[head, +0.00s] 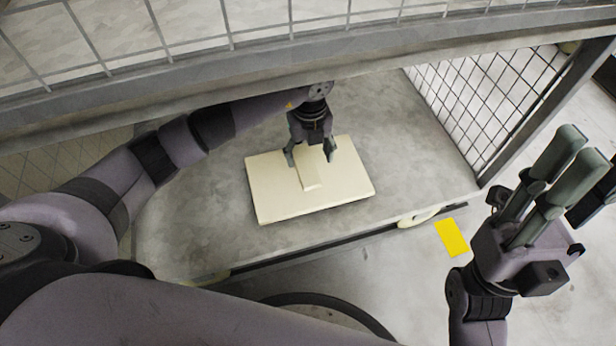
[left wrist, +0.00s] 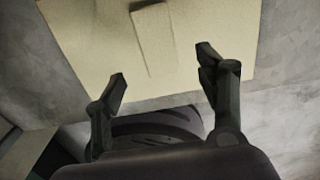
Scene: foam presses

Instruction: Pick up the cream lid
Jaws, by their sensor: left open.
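The cream lid (head: 270,192) is a flat, pale rectangular slab lying on a grey surface in the middle of the head view. A raised cream bar (head: 310,178) runs across its middle. My left gripper (head: 309,157) is open and empty over the lid's far half, with its fingers on either side of the bar. In the left wrist view the lid (left wrist: 90,45) fills the top, and the open fingers (left wrist: 163,72) show below the bar (left wrist: 152,35). Whether the fingertips touch the lid cannot be told. My right gripper (head: 548,195) is at the right, away from the lid.
The lid's grey table (head: 400,150) has bare room around the lid. A metal beam (head: 380,50) and wire mesh stand behind it, and a mesh panel (head: 475,95) stands at the right. A yellow floor mark (head: 452,238) lies beyond the near edge.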

